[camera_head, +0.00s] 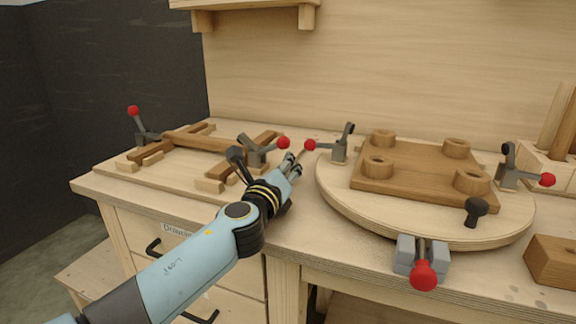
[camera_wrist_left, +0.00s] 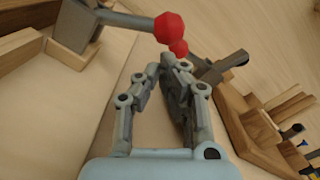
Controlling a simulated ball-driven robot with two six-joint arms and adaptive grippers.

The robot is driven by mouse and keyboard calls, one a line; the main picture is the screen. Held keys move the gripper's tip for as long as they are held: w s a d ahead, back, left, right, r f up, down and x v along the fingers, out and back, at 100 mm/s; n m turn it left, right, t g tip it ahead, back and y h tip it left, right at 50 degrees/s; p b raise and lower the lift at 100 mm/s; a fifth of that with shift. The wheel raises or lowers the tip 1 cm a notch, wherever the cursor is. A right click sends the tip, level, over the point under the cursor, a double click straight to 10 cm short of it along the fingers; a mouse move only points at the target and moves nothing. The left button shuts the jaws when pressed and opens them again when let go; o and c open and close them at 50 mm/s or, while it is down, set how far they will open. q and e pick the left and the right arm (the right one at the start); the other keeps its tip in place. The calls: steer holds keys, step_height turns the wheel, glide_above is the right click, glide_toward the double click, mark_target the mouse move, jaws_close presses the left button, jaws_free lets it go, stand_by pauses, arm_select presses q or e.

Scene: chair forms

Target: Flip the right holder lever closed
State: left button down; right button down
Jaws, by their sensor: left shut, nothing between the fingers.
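The right holder (camera_head: 257,151) is a grey clamp at the right end of the wooden frame form on the left board. Its lever points right and ends in a red knob (camera_head: 283,142). In the left wrist view the same clamp is at the upper left, with its red knob (camera_wrist_left: 172,28) just beyond my fingertips. My left gripper (camera_head: 293,162) is shut and empty, just right of and below that knob in the head view. I cannot tell whether it touches the knob. In the left wrist view the gripper (camera_wrist_left: 176,63) points up toward the knob. My right gripper is out of view.
A turntable (camera_head: 340,197) with a brown board (camera_head: 418,170) stands at the right. Its nearest clamp has a red knob (camera_head: 310,145) close to my fingers. The left holder's lever stands up with a red knob (camera_head: 133,111). Bare tabletop (camera_head: 300,222) lies between.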

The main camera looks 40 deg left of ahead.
mark_target(282, 141)
arm_select(q)
steer(key=shift+r+n, duration=0.45)
steer(key=shift+n, duration=0.05)
stand_by(0.3)
steer(key=shift+r+p, duration=0.1)
steer(key=shift+p, duration=0.2)
steer(key=shift+s+a+r+n+p, duration=0.15)
steer(key=shift+r+n+p, duration=0.55)
steer(key=shift+r+n, duration=0.85)
steer(key=n, duration=0.1)
steer(key=a+r+n, duration=0.1)
steer(key=n, duration=0.1)
steer(key=shift+r+n+p, duration=0.15)
steer(key=shift+n+p, duration=0.1)
steer(key=shift+p, duration=0.1)
steer(key=shift+s+a+r+n, duration=0.15)
steer(key=shift+a+r+n, duration=0.2)
steer(key=shift+n, duration=0.45)
steer(key=shift+s+g, duration=0.15)
steer(key=shift+g, duration=0.15)
